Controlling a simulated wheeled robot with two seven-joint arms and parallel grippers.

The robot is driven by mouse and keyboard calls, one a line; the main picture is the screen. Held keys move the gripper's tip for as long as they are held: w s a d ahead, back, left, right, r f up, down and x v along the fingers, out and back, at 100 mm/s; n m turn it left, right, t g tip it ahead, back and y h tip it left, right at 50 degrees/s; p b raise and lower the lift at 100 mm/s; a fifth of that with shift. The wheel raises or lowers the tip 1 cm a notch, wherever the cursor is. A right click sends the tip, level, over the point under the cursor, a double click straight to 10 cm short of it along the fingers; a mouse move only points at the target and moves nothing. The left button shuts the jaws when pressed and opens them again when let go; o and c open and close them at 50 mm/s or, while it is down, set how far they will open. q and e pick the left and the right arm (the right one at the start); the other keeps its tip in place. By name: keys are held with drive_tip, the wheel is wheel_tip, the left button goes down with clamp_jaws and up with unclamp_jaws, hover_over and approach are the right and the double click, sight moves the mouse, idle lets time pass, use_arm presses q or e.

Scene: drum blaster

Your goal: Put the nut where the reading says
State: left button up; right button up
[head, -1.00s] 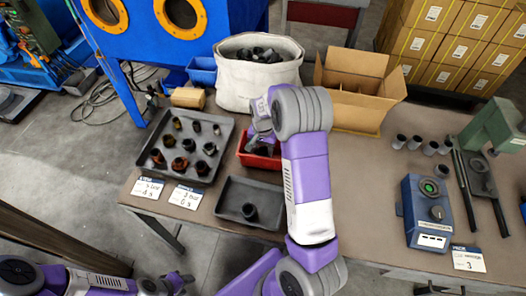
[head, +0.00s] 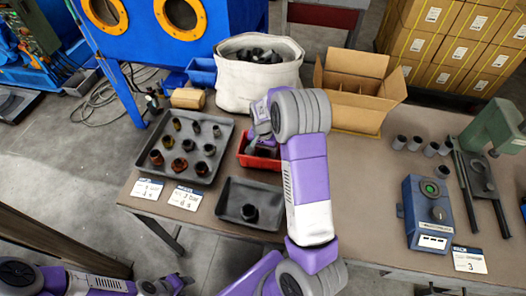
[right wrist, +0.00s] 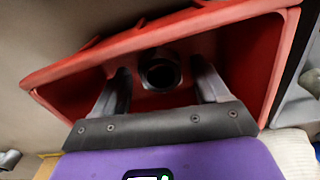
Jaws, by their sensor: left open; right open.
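A dark round nut with an open bore (right wrist: 160,72) lies in the red bin (right wrist: 60,92) in the right wrist view. My right gripper (right wrist: 162,88) is open, with one finger on either side of the nut; whether they touch it I cannot tell. In the head view the red bin (head: 247,159) is partly hidden by my right arm. My left gripper (head: 178,284) is open and empty at the bottom left, off the table. A blue device (head: 428,213) with a green round display stands at the right; its reading is too small to tell.
A grey tray (head: 150,139) holds several dark and brown fittings. White cards (head: 147,189), (head: 187,198) stand before the large tray; another card (head: 469,260) shows a 3. A cardboard box (head: 385,97) and white sack (head: 240,88) stand behind.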

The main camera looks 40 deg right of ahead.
drive_tip(key=shift+r, duration=0.5)
wheel_tip(320, 180, up, 12)
drive_tip(key=p, duration=0.3)
drive_tip(key=shift+f, duration=0.2)
drive_tip(key=shift+p, duration=0.35)
